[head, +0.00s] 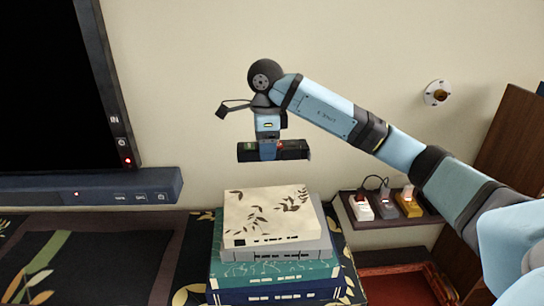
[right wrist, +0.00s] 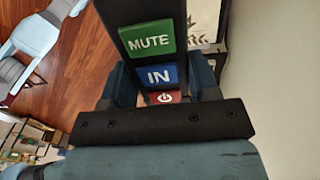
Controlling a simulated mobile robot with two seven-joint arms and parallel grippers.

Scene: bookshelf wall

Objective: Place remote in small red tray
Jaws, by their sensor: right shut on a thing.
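My right gripper (head: 268,152) is shut on the black remote (head: 293,150) and holds it level in the air above the stack of books. The remote's green MUTE, blue IN and red power buttons show in the right wrist view (right wrist: 148,42), where the gripper's fingers (right wrist: 165,90) close around it near the power button. My left gripper is not in view.
A stack of several books (head: 268,215) stands in the middle, below the remote. A dark shelf (head: 350,211) with small plugged-in devices is above the tray. A television (head: 60,80) and soundbar (head: 90,187) are at left. A brown wooden panel (head: 510,130) is at right.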

